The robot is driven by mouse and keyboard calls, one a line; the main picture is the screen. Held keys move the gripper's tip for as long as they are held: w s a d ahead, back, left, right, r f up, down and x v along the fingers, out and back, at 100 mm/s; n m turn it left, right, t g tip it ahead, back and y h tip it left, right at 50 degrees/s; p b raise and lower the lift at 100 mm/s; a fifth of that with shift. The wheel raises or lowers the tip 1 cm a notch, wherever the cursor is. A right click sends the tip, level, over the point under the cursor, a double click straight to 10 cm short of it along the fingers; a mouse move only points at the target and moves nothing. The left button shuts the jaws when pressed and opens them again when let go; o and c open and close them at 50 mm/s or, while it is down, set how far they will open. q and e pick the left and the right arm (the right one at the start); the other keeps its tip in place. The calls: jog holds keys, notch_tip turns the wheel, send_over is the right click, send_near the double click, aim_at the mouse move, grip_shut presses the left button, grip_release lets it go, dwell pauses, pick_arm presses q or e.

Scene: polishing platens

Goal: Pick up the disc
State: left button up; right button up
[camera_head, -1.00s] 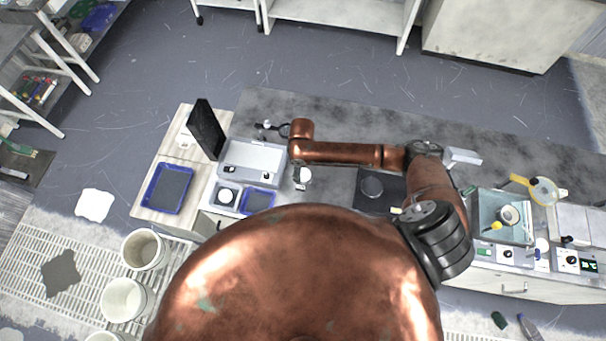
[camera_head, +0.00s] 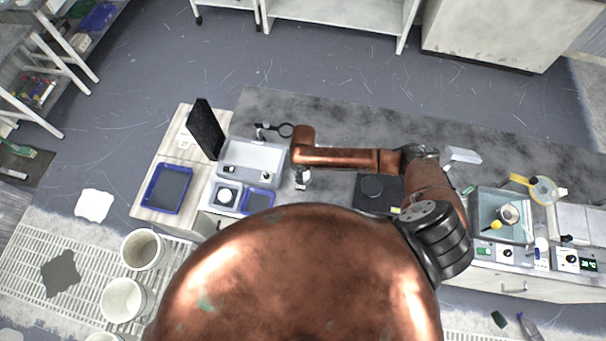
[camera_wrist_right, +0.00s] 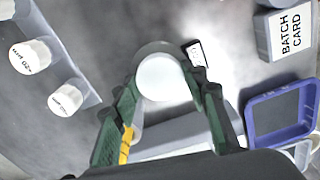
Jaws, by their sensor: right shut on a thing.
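The disc (camera_wrist_right: 160,78) shows in the right wrist view as a round white face with a grey rim. My right gripper (camera_wrist_right: 161,84) has its green fingers on either side of the disc and is shut on it. In the head view my right gripper (camera_head: 302,179) is small, hanging at the end of the copper arm just right of the grey machine (camera_head: 252,158). The disc is too small there to make out clearly. Whether it is clear of the bench cannot be told. My left gripper is not in view.
In the right wrist view, a blue tray (camera_wrist_right: 253,118) and a BATCH CARD block (camera_wrist_right: 290,36) stand on the right, and labelled white containers (camera_wrist_right: 65,99) on the left. In the head view a black upright panel (camera_head: 205,130) and a black square pad (camera_head: 366,198) flank the gripper.

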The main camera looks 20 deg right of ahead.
jog(key=c, duration=0.6)
jog(key=shift+r, duration=0.1)
